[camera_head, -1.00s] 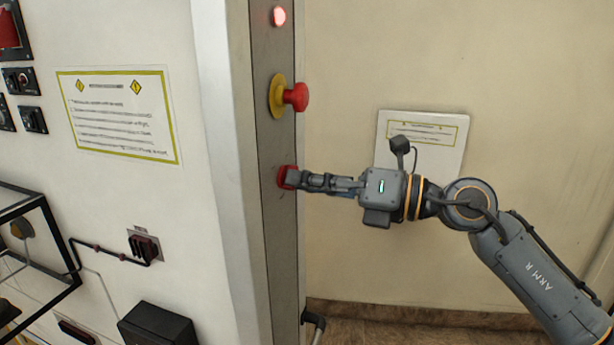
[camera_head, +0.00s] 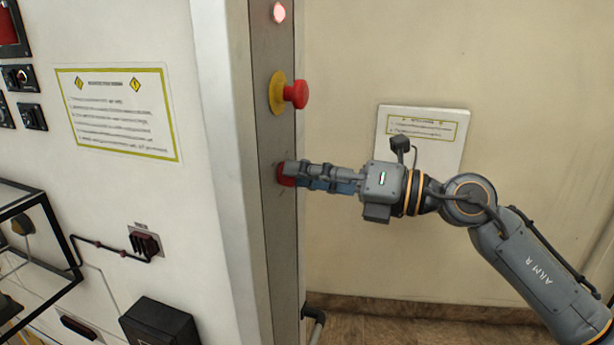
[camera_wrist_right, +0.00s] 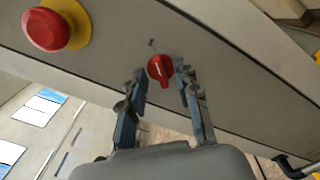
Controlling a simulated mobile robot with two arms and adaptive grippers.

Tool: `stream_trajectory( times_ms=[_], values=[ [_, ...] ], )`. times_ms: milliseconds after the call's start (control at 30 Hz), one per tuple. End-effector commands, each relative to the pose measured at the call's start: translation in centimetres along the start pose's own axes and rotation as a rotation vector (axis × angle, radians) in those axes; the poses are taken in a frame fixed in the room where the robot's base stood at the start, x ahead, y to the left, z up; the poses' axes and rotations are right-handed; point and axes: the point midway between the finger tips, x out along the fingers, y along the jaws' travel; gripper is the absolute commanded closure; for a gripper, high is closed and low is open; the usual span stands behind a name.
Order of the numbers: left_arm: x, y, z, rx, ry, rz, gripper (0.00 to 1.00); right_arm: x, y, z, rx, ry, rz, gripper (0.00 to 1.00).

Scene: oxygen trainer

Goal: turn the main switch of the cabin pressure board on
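The main switch is a red rotary knob (camera_head: 284,177) on the grey edge panel of the board, partly hidden by my right gripper in the head view. In the right wrist view the red knob (camera_wrist_right: 160,69) shows whole, with its ridge pointing down in the picture and a pale line on it. My right gripper (camera_head: 290,172) is at the knob. In the right wrist view the right gripper's fingers (camera_wrist_right: 160,77) are apart, one on each side of the knob. The right finger is very close to it; I cannot tell whether it touches. My left gripper is not in view.
A red mushroom button (camera_head: 294,95) on a yellow collar sits above the knob, and a lit red lamp (camera_head: 279,12) sits higher. A white notice plate (camera_head: 424,150) hangs on the wall behind my right arm. A pipe (camera_head: 314,322) stands low beside the panel.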

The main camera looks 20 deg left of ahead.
Motion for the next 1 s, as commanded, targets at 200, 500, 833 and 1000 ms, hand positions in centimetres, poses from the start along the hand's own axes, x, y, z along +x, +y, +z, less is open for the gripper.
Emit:
stream_trajectory(
  times_ms=[200,500,833,1000],
  values=[
    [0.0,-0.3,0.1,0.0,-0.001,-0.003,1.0,0.0,-0.1,-0.2,0.001,0.004,-0.001,0.68],
    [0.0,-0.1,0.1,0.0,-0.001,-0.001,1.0,-4.0,-0.2,-0.1,0.002,0.001,-0.004,0.68],
    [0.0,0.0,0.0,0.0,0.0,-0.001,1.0,-10.4,-0.2,-0.1,0.002,0.001,-0.003,0.68],
    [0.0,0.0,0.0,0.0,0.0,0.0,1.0,-11.8,-0.1,-0.1,0.0,0.002,-0.001,0.68]
  ],
)
